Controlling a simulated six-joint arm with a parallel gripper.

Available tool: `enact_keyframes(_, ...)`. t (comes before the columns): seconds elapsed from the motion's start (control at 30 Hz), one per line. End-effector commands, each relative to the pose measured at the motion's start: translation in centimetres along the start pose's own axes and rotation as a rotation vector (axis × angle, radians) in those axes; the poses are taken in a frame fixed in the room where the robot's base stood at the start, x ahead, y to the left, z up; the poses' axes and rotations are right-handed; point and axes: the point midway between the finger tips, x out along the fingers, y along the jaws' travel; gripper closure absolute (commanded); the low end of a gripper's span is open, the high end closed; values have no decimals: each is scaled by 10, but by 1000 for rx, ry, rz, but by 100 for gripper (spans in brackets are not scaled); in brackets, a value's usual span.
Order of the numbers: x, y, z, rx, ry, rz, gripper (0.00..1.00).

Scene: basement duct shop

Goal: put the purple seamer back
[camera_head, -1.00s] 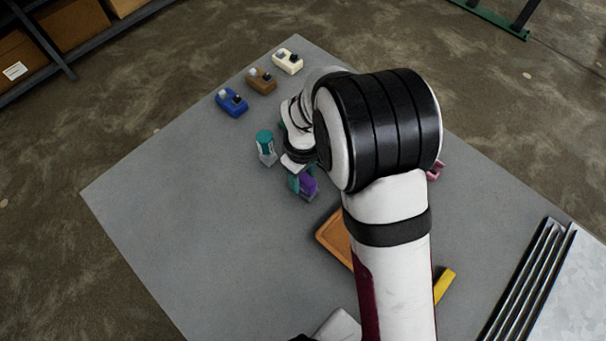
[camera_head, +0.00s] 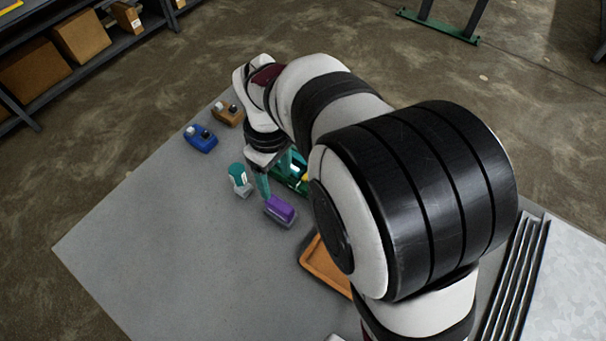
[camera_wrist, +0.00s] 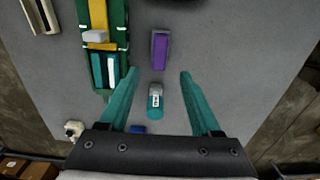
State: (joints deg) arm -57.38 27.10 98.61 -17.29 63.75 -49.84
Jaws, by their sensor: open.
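The purple seamer (camera_head: 281,210), a purple block on a grey base, sits on the grey table. It also shows in the wrist view (camera_wrist: 160,50), ahead of the fingertips. My gripper (camera_head: 274,172) has teal fingers and is open with nothing between the tips. In the wrist view my gripper (camera_wrist: 158,75) has its fingertips spread to either side, short of the seamer and apart from it. A green rack (camera_wrist: 117,50) with yellow, white and teal parts lies left of the seamer there. In the head view the rack (camera_head: 292,178) is partly hidden by my arm.
A teal-topped item (camera_head: 239,178) stands close to the seamer. A blue tool (camera_head: 200,138) and a brown one (camera_head: 228,113) sit near the table's far left edge. An orange tray (camera_head: 322,268) is partly behind my arm. The table's left side is clear.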

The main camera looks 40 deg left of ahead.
Motion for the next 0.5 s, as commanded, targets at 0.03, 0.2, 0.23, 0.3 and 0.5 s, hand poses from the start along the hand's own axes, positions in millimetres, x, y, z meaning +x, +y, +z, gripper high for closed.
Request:
enact_keyframes(0.03,-1,0,0,0,0,0,35)
enact_keyframes(0.2,-35,25,71,339,15,-16,35)
enact_keyframes(0.23,-46,28,101,483,20,-25,35)
enact_keyframes(0.3,-68,21,176,871,32,-54,35)
enact_keyframes(0.5,-77,-62,295,1790,70,-143,35)
